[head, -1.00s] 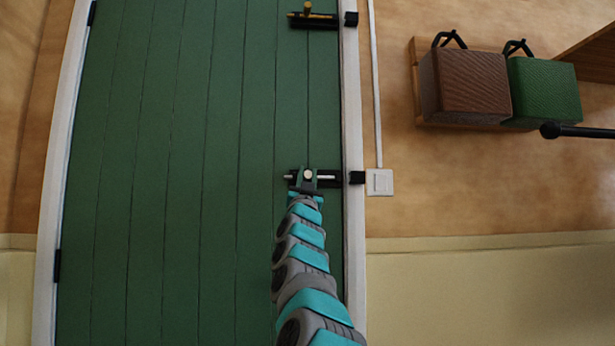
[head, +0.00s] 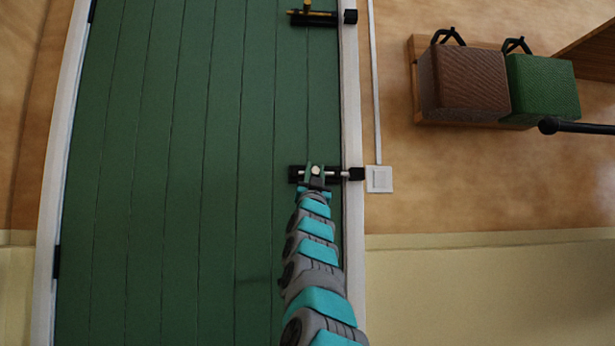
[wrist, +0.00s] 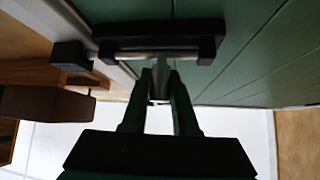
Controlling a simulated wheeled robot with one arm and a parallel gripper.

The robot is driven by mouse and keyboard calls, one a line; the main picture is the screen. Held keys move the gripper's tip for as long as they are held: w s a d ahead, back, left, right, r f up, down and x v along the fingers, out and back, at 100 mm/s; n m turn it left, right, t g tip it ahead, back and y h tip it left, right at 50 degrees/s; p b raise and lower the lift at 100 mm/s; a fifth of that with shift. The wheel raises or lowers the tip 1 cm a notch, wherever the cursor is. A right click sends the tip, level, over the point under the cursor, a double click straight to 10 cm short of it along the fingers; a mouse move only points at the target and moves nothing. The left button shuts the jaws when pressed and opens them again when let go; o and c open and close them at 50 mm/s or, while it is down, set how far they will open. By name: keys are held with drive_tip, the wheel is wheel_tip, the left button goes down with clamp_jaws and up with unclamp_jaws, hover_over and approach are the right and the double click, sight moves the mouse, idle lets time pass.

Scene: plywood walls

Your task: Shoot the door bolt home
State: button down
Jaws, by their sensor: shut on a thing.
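The lower door bolt (head: 337,173) is a pale rod on a black plate, fixed to the green plank door (head: 180,170). My gripper (head: 315,171) is shut on the bolt's pale round knob (head: 315,170). In the wrist view the fingers (wrist: 160,78) close around the knob below the rod (wrist: 130,55), with the keeper (wrist: 70,55) at the left.
A second black bolt with a brass rod (head: 318,16) sits higher on the door. A white switch (head: 379,179) is on the wall right of the keeper. Brown (head: 463,83) and green (head: 543,90) boxes hang at upper right.

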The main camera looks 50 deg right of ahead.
drive_tip(key=shift+s+d, duration=1.1)
drive_tip(key=shift+d, duration=0.2)
drive_tip(key=c, duration=0.7)
unclamp_jaws()
drive_tip(key=shift+s, duration=0.1)
drive_tip(key=shift+s+a+f, duration=0.1)
drive_tip(key=shift+a+f, duration=0.2)
drive_tip(key=shift+f, duration=0.1)
drive_tip(key=b, duration=0.3)
approach(327, 174)
drive_tip(key=shift+s+a+r, duration=0.5)
drive_tip(key=shift+s+r, duration=0.15)
drive_tip(key=shift+r, duration=0.2)
